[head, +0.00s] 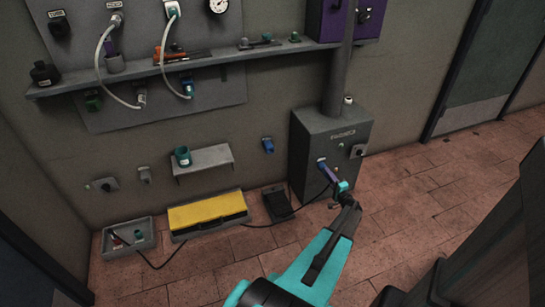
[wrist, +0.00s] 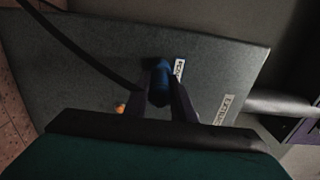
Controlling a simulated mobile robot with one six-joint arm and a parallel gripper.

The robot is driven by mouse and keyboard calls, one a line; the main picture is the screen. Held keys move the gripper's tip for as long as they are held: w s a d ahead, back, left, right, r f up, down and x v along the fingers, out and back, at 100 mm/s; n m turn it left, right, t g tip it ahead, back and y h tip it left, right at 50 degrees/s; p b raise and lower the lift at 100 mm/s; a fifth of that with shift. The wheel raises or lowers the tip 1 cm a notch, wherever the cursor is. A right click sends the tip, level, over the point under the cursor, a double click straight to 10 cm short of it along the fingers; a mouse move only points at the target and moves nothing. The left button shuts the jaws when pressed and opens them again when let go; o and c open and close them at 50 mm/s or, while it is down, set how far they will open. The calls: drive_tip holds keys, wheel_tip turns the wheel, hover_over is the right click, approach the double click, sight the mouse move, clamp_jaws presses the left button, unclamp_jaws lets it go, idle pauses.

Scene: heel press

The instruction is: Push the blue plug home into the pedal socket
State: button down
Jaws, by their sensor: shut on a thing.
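The blue plug (wrist: 161,80) is between the two fingers of my gripper (wrist: 159,100) in the wrist view, and the gripper is shut on it. In the head view, the plug (head: 321,161) and my gripper (head: 328,173) are at the front of the grey floor cabinet (head: 308,140). The plug's front end meets a dark socket (wrist: 150,62) beside a white label on the cabinet face. The plug and fingers hide most of the socket, so I cannot tell how deep the plug sits.
A black cable crosses the cabinet face in the wrist view. A small orange light (wrist: 120,108) and a second label (wrist: 223,109) are nearby. A black pedal (head: 278,205), a yellow-topped box (head: 207,211) and a grey tray (head: 107,246) are on the tiled floor. A knob (head: 357,151) is right of the plug.

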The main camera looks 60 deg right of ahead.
drive_tip(key=shift+w+d, duration=0.1)
drive_tip(key=c, duration=1.4)
unclamp_jaws()
drive_tip(key=shift+c, duration=0.2)
drive_tip(key=v, duration=1.3)
drive_tip(key=shift+s+a, duration=0.2)
drive_tip(key=shift+s, duration=0.1)
drive_tip(key=shift+w, duration=0.1)
